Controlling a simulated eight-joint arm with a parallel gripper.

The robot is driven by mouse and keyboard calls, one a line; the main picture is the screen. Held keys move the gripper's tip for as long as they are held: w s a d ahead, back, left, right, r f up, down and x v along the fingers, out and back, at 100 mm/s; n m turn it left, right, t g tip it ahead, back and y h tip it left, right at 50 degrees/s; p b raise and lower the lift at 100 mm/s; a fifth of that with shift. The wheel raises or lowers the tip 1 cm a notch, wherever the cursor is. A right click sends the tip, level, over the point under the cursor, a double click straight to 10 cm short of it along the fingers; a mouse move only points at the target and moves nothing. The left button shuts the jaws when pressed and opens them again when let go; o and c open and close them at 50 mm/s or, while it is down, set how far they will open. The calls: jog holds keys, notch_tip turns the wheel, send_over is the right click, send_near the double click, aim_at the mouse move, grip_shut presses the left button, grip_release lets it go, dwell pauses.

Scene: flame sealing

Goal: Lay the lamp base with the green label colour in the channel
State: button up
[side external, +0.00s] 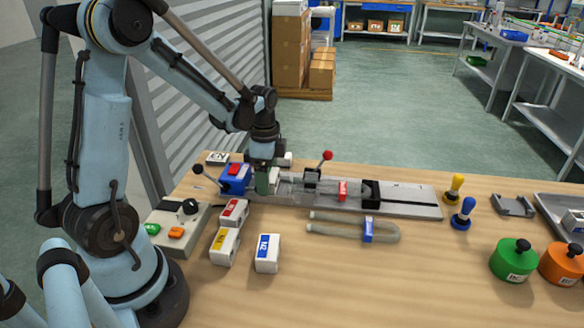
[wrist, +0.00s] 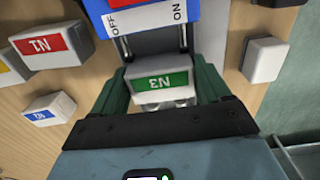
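The lamp base with the green label (wrist: 160,82), marked N3, sits between the two green fingers of my gripper (wrist: 162,88), which appear to touch its sides. In the side view my gripper (side external: 263,182) points down at the left end of the grey metal fixture (side external: 410,208), just right of the blue switch box (side external: 238,172). The channel (wrist: 155,42) shows in the wrist view as a grey strip between two dark rails, beyond the lamp base. My fingers mostly hide the base in the side view, and I cannot tell whether it rests on the channel floor.
Lamp bases with red (side external: 234,208), yellow (side external: 219,239) and blue (side external: 267,246) labels stand at the front left. A bent glass tube (side external: 340,219) lies before the fixture. A red-knobbed lever (side external: 327,156) rises behind. Green (side external: 513,262) and orange (side external: 562,264) pots stand right.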

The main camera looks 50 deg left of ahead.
jog(key=o, duration=0.4)
jog(key=shift+f, duration=0.25)
jog(key=shift+c, duration=0.2)
notch_tip(320, 180, up, 13)
jog(key=shift+f, duration=0.2)
jog(key=s+d+n+t, duration=0.5)
jog(key=d+n+t, duration=0.2)
jog(key=d, duration=0.6)
jog(key=shift+s+d+f+n, duration=0.2)
jog(key=shift+d+f+n, duration=0.2)
jog(key=shift+n, duration=0.6)
